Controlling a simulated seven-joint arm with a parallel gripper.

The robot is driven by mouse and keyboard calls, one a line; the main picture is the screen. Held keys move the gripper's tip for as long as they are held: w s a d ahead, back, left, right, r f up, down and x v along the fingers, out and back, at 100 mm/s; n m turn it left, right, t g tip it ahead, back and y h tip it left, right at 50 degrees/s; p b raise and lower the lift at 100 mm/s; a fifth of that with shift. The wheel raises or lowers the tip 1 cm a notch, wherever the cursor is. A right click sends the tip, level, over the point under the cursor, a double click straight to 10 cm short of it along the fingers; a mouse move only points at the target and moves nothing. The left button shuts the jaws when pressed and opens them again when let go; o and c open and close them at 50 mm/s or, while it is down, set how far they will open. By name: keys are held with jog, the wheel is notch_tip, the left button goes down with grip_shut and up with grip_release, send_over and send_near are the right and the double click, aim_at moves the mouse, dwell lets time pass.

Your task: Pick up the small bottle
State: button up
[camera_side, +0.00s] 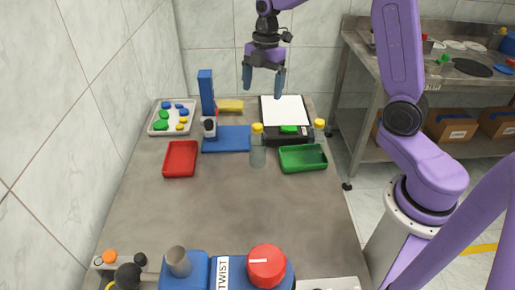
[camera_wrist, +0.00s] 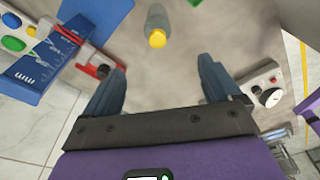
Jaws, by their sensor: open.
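A clear bottle with a yellow cap (camera_side: 257,148) stands upright near the middle of the table in the side view. A second yellow-capped bottle (camera_side: 319,133) stands behind the green tray's right end, partly hidden, and looks smaller. My gripper (camera_side: 262,92) is open and empty, pointing down, high above the table's back half. In the wrist view one yellow-capped bottle (camera_wrist: 157,37) shows beyond the gap between my open fingers (camera_wrist: 160,67), touching neither. I cannot tell which bottle this is.
A green tray (camera_side: 303,165), red tray (camera_side: 180,170), blue stand (camera_side: 226,146) and black device with a white top (camera_side: 285,110) surround the bottles. A parts tray (camera_side: 158,129) is back left. A blue unit with a red knob (camera_side: 267,266) is in front. The table's middle front is clear.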

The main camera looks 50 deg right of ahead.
send_over(257, 135)
jog(key=d, duration=0.2)
jog(key=f, duration=1)
jog(key=shift+w+a+f, duration=0.1)
jog(key=shift+w+f, duration=0.1)
jog(key=shift+w+a+f, duration=0.1)
jog(key=shift+a+f, duration=0.05)
jog(key=shift+f, duration=0.9)
jog(key=shift+w+a+f, duration=0.1)
jog(key=shift+a+f, duration=0.05)
jog(key=shift+f, duration=0.9)
jog(key=shift+a+f, duration=0.15)
jog(key=shift+f, duration=0.9)
grip_shut()
